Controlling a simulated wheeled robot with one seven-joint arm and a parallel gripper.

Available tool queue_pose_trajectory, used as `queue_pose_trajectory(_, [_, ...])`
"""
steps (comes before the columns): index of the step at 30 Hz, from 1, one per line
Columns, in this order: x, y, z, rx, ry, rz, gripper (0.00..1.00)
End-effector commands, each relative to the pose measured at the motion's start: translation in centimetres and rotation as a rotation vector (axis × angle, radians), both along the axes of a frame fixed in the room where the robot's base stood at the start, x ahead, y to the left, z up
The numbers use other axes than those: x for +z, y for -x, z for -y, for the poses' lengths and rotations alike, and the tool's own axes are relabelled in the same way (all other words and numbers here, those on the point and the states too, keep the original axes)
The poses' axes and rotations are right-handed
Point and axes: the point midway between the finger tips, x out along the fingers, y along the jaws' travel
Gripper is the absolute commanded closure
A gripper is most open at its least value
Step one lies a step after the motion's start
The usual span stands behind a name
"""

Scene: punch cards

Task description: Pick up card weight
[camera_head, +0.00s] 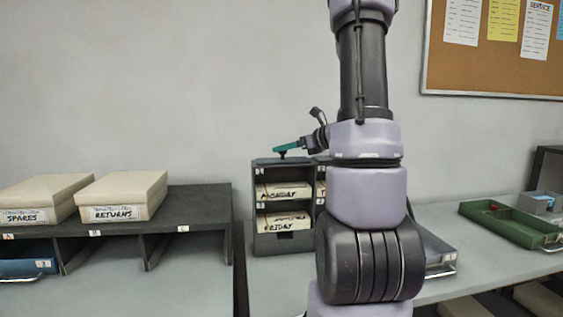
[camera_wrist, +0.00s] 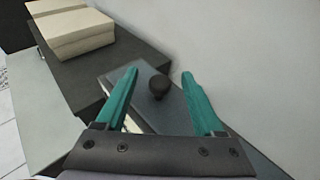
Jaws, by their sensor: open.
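A small dark round knob (camera_wrist: 158,86), which looks like the card weight, shows between my fingers in the wrist view. It is on or just over the flat grey top (camera_wrist: 150,105) of the card rack. My gripper (camera_wrist: 158,80) is open, with one teal finger on each side of the knob and a gap to both. In the head view my gripper (camera_head: 285,150) is just above the top of the dark rack (camera_head: 268,242). The lower part of the weight is hard to make out there.
The rack holds boxes labelled Monday (camera_head: 283,193) and Friday (camera_head: 285,222). To the left, a dark shelf unit (camera_head: 200,205) carries the Spares box (camera_head: 35,198) and the Returns box (camera_head: 122,195). A green tray (camera_head: 510,223) lies at right. The wall stands close behind the rack.

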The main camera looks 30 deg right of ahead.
Motion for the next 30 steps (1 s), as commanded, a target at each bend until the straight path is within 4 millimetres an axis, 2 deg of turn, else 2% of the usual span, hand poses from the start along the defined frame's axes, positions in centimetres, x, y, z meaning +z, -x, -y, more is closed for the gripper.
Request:
queue_pose_trajectory(10, [-2.0, -3.7, -2.0, 0.003, 0.001, -0.002, 0.30])
queue_pose_trajectory(19, [-2.1, -4.2, -2.2, 0.002, 0.001, -0.001, 0.30])
queue_pose_trajectory(20, [-2.1, -4.2, -2.2, 0.003, 0.002, 0.000, 0.38])
queue_pose_trajectory(24, [-2.1, -4.2, -2.2, 0.002, 0.001, -0.001, 0.91])
queue_pose_trajectory(25, [-2.1, -4.2, -2.2, 0.002, 0.001, -0.001, 1.00])
queue_pose_trajectory(30, [-2.1, -4.1, -2.2, 0.002, 0.001, -0.001, 1.00])
